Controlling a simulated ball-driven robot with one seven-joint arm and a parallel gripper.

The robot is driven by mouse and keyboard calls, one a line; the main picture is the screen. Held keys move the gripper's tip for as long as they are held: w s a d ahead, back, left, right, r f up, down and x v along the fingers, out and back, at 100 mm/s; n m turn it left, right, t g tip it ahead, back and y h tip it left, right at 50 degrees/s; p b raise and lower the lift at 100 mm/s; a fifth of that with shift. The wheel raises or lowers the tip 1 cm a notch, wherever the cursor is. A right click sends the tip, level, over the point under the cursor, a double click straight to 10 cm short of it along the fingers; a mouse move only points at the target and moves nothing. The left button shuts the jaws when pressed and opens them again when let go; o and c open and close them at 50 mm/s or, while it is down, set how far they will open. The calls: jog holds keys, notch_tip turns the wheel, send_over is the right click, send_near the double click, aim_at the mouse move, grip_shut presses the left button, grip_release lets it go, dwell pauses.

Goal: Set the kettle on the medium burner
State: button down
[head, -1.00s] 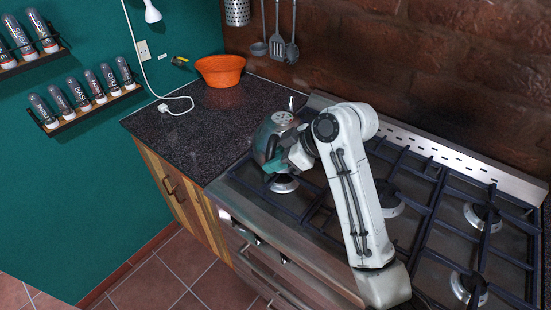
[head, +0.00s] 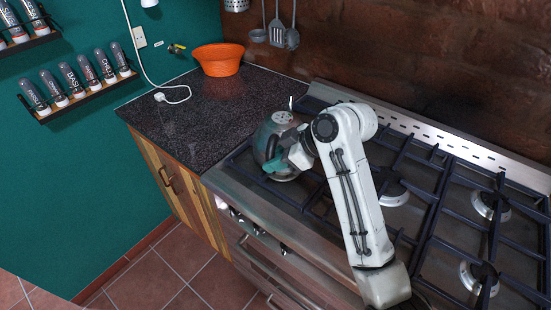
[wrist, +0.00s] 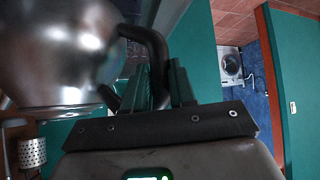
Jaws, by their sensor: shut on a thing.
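The shiny metal kettle (head: 268,137) is at the left part of the gas stove (head: 310,205), over the grates near the front-left burner. My gripper (head: 279,162) is shut on its dark handle, from the front right. In the wrist view the kettle's round steel body (wrist: 60,60) fills the upper left, and its black handle (wrist: 155,60) runs between the teal fingers of my gripper (wrist: 165,85). My arm hides part of the kettle and the stove's middle. I cannot tell if the kettle's base touches the grate. Another burner (head: 392,194) shows right of my arm.
Two more burners (head: 488,206) (head: 478,278) sit at the right of the stove. Left of the stove is a dark speckled counter (head: 190,125) with an orange bowl (head: 218,60) and a white cable. Utensils (head: 277,35) hang on the brick wall.

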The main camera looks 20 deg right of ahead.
jog(key=shift+w+f+b, duration=0.1)
jog(key=shift+f+b, duration=0.2)
jog(key=shift+f, duration=0.05)
dwell(0.5)
jog(key=c, duration=0.9)
grip_release()
jog(key=shift+f, duration=0.1)
jog(key=shift+o, duration=0.3)
jog(key=shift+f, duration=0.2)
jog(key=b+v, duration=0.1)
jog(key=v, duration=1)
jog(key=shift+a+r, duration=0.1)
